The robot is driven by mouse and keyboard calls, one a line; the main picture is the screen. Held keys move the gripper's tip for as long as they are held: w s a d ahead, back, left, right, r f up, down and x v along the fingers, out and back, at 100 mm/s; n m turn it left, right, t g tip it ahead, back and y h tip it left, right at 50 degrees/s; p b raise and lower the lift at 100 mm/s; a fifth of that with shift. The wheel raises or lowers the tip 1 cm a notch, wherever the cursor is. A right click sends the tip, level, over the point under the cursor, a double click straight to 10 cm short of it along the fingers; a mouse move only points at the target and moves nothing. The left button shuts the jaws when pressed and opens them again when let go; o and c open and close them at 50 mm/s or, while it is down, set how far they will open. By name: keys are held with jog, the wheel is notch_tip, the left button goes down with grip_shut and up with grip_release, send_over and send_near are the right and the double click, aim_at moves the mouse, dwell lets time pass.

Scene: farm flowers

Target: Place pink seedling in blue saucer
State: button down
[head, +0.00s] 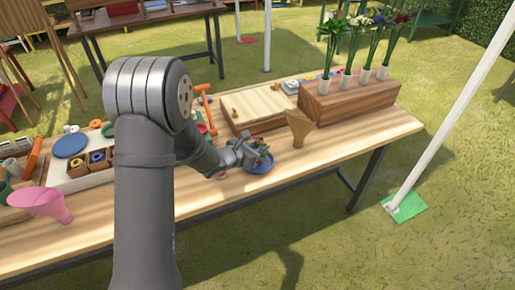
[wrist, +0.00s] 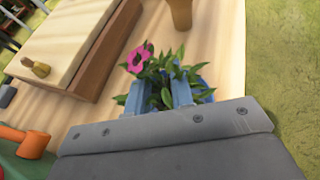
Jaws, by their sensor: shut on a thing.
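The pink seedling, with a pink flower (wrist: 138,60) and green leaves, is between the fingers of my gripper (wrist: 158,93). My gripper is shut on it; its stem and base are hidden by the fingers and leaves. In the head view my gripper (head: 248,154) and the seedling's leaves (head: 263,147) are at the blue saucer (head: 262,168), near the table's front edge. A bit of blue saucer (wrist: 207,97) shows behind the leaves in the wrist view. I cannot tell whether the seedling touches the saucer.
A brown cone-shaped thing (head: 298,126) stands just right of the saucer. Behind are a pale-topped wooden box (head: 257,104) and a wooden block (head: 345,97) holding several flower vases. A pink funnel (head: 48,203) and a blue plate (head: 70,145) are at left. The table's right end is clear.

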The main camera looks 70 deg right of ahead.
jog(key=c, duration=1.3)
grip_release()
jog(key=shift+f, duration=0.15)
jog(key=shift+o, duration=0.2)
jog(key=shift+w+a+r, duration=0.1)
jog(key=shift+a+r, duration=0.1)
jog(key=shift+r, duration=0.1)
jog(key=v, duration=1.1)
jog(key=shift+a, duration=0.2)
